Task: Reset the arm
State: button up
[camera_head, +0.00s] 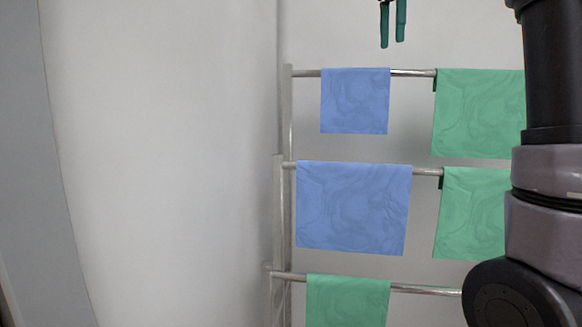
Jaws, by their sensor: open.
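My gripper (393,43) shows at the top edge, right of the middle, as two dark green fingers pointing down. The fingers are apart with nothing between them. They hang above the top rail of a drying rack (413,73) and do not touch it. The rest of the gripper is cut off by the top edge. My arm runs down the right side of the picture and hides part of the rack.
A blue cloth (354,101) and a green cloth (478,113) hang on the top rail. A larger blue cloth (352,208) and another green cloth (470,213) hang on the middle rail. A green cloth (347,301) hangs on the lower rail. A plain wall (160,150) fills the left.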

jog(key=s+f+n+t, duration=0.2)
jog(key=s+f+n, duration=0.2)
jog(key=f, duration=0.4)
jog(key=s+d+f+n+t+y, duration=0.1)
jog(key=s+f+n+t, duration=0.1)
jog(key=s+f+n, duration=0.2)
jog(key=s+f+n+t+y, duration=0.1)
jog(key=s+f+n+t, duration=0.2)
jog(key=s+f, duration=0.5)
notch_tip(320, 180, down, 4)
jog(key=shift+d+f+n, duration=0.25)
jog(key=shift+d+n, duration=0.1)
jog(key=shift+n, duration=0.45)
